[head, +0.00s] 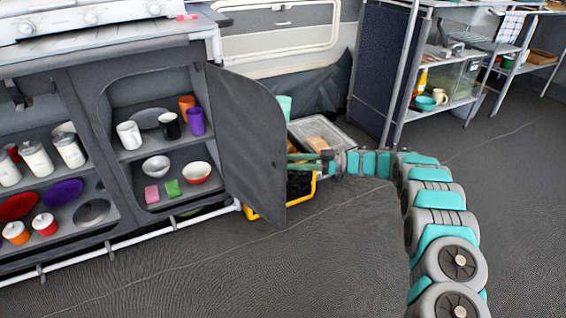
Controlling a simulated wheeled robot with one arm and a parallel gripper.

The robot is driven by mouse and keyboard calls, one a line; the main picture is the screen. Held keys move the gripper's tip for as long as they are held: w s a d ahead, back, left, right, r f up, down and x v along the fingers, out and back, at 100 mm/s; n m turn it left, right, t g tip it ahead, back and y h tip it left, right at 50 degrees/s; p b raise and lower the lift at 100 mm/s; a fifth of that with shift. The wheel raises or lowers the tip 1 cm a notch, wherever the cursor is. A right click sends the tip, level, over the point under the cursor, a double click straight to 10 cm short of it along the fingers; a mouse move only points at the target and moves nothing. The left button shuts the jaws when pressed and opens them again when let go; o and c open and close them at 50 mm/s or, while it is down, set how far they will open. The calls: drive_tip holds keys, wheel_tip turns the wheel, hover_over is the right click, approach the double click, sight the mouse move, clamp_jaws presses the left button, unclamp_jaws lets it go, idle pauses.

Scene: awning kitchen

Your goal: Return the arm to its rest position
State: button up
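My arm (430,200), grey and teal, rises from the bottom right and bends left at the open dark cabinet door (250,140). My gripper (300,162) is at the end of it, pointing left, at the door's right edge. Its two green fingers look parted with a narrow gap, and I see nothing held between them. The fingertips meet the door's edge in the picture. I cannot tell whether they touch it or pass behind it.
The open cabinet holds cups and bowls (196,172) on shelves. Behind the gripper are a yellow crate (300,205) and a clear-lidded box (325,135) on the floor. A metal shelf rack (440,105) stands at the back right. The floor in front is clear.

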drive_tip(key=shift+s+d, duration=0.1)
drive_tip(key=shift+d, duration=1)
drive_tip(key=shift+f, duration=0.1)
